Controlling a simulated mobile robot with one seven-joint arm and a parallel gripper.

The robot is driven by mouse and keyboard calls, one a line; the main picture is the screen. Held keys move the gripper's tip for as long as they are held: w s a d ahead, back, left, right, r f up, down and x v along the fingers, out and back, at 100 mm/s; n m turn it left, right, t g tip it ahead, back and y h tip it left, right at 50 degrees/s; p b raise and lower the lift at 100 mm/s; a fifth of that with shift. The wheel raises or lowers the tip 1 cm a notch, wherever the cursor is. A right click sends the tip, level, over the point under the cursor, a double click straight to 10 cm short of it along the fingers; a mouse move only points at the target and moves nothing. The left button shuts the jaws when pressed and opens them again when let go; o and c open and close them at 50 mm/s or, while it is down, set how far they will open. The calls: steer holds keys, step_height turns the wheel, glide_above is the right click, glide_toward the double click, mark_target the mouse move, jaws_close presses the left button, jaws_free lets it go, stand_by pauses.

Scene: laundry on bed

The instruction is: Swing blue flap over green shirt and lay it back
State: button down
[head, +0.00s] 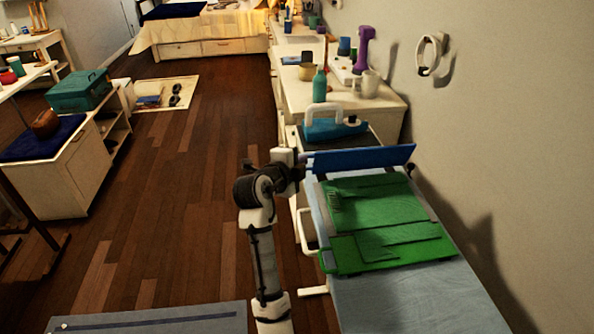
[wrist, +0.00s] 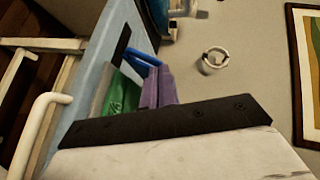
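The green shirt (head: 385,215) lies flat and folded on the light-blue surface in the head view. The blue flap (head: 365,158) stands raised along the shirt's far edge, its broad face toward the camera. My gripper (head: 303,166) is at the flap's left end; its fingers are too small and dark to tell whether they touch or grip it. In the wrist view, a piece of the green shirt (wrist: 121,94) and a blue edge (wrist: 143,57) show beyond my gripper's dark and white body. A purple shape beside them cannot be identified clearly.
A blue iron-like object (head: 335,130) sits just beyond the flap, near a green bottle (head: 320,86) on the white cabinet. The wall (head: 490,150) runs close along the right. A white rail (head: 304,230) stands left of the board. Open wooden floor (head: 190,190) lies left.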

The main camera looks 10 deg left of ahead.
steer(key=w+a+f+n+g+b, duration=0.1)
steer(key=w+a+f+g, duration=0.1)
steer(key=w, duration=0.4)
steer(key=w+a+f+n+g+h+b, duration=0.1)
steer(key=w+a+f+n+g+b, duration=0.1)
steer(key=w+f+g, duration=0.3)
steer(key=shift+w+a+f, duration=0.65)
steer(key=shift+w+a, duration=0.05)
steer(key=shift+w, duration=0.4)
stand_by(0.6)
